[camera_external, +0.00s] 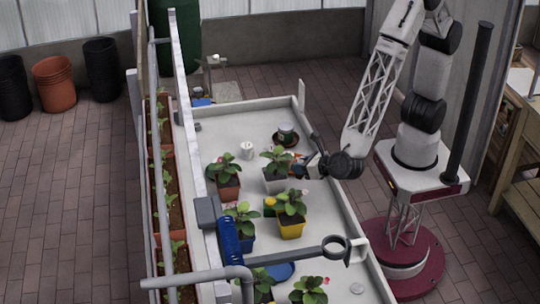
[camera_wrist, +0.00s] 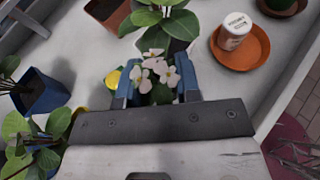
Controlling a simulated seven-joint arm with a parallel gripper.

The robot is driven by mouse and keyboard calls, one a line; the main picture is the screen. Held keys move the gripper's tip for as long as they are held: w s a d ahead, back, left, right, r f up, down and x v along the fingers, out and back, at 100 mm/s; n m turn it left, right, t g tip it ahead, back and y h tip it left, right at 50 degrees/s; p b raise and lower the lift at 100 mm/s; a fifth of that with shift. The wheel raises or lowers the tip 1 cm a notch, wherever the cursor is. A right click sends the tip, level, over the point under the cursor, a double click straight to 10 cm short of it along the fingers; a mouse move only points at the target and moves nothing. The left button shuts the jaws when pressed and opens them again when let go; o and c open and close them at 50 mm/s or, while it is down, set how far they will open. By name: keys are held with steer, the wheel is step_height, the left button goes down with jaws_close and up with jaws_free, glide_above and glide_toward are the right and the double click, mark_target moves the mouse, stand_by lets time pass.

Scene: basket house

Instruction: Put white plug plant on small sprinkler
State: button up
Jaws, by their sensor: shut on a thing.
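The white plug plant (camera_wrist: 158,72), a cluster of white flowers over green leaves, is between the blue fingers of my gripper (camera_wrist: 157,90) in the wrist view. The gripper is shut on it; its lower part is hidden. In the external view my gripper (camera_external: 308,168) hangs over the right side of the table, right of a plant in a pale pot (camera_external: 274,184). A small yellow object (camera_external: 269,204) beside the yellow pot also shows partly in the wrist view (camera_wrist: 112,79). I cannot tell for sure whether it is the small sprinkler.
Potted plants stand close by: a terracotta pot (camera_external: 228,188), a yellow pot (camera_external: 291,228) and a blue pot (camera_wrist: 42,92). An orange saucer (camera_wrist: 256,52) holds a white container (camera_wrist: 234,30). The pale table (camera_external: 235,123) has free room at its far end.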

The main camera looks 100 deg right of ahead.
steer(key=w+a, duration=0.1)
steer(key=w, duration=0.2)
steer(key=w+a, duration=0.1)
steer(key=w, duration=0.3)
steer(key=w+a+f, duration=0.1)
steer(key=w+a, duration=0.1)
steer(key=w, duration=0.2)
steer(key=shift+f, duration=0.2)
steer(key=shift+f, duration=1.6)
steer(key=shift+f, duration=0.15)
steer(key=o, duration=0.9)
steer(key=shift+r, duration=0.2)
steer(key=shift+v, duration=5.95)
